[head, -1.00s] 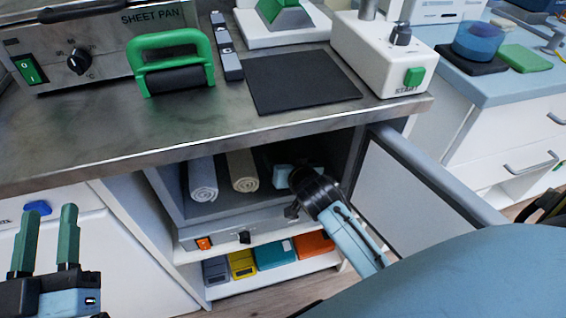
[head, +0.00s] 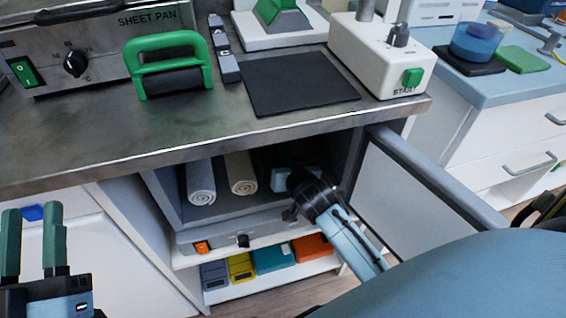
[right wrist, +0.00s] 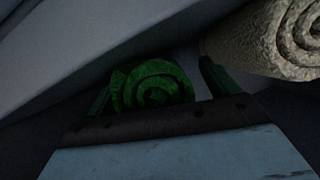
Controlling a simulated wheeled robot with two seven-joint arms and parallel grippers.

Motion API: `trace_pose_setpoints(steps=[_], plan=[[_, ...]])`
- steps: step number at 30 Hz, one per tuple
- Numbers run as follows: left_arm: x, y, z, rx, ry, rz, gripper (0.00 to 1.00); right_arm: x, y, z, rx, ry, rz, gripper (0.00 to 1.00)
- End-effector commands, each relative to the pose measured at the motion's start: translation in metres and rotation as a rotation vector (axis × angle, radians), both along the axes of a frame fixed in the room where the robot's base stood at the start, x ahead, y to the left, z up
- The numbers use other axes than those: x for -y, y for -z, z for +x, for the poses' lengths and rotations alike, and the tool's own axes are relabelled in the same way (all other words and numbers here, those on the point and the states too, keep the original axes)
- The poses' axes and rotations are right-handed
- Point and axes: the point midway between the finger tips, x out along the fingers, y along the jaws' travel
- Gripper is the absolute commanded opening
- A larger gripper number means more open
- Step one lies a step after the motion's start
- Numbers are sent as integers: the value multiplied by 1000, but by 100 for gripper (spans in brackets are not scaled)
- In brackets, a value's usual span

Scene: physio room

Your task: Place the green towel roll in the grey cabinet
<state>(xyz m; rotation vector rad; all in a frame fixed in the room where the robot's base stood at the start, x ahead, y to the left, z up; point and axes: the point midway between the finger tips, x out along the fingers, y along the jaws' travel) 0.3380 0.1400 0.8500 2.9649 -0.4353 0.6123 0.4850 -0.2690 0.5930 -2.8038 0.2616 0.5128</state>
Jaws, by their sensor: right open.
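The green towel roll (right wrist: 152,88) shows in the right wrist view, end-on, between the two fingers of my right gripper (right wrist: 158,82). The fingers are apart, one on each side of the roll. Whether either touches it is too dark to tell. My left gripper (head: 32,214) is open and empty at the lower left, outside the cabinet.
A white towel roll (head: 201,184) and a beige towel roll (head: 241,173) lie side by side in the cabinet, left of my right gripper. The cabinet door (head: 410,190) stands open at right. The steel counter (head: 200,128) overhangs above. Colored boxes (head: 273,257) sit on the shelf below.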

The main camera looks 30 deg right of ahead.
Motion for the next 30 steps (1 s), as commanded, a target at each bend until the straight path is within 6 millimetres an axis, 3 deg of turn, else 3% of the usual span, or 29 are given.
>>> trace_pose_setpoints(steps=[4, 8, 19, 30], plan=[[0, 0, 1, -11, 0, 4, 36, 1, -3, -1, -4, 1, -1, 88], [-2, 17, 7, -110, -8, 35, 36, -1, -6, -9, -4, 1, 0, 88], [-12, 78, 12, -480, -33, 150, 36, -6, -21, -44, -3, 1, 1, 88], [-31, 140, -11, -867, -60, 258, 36, -11, -36, -81, -3, 1, 1, 88]])
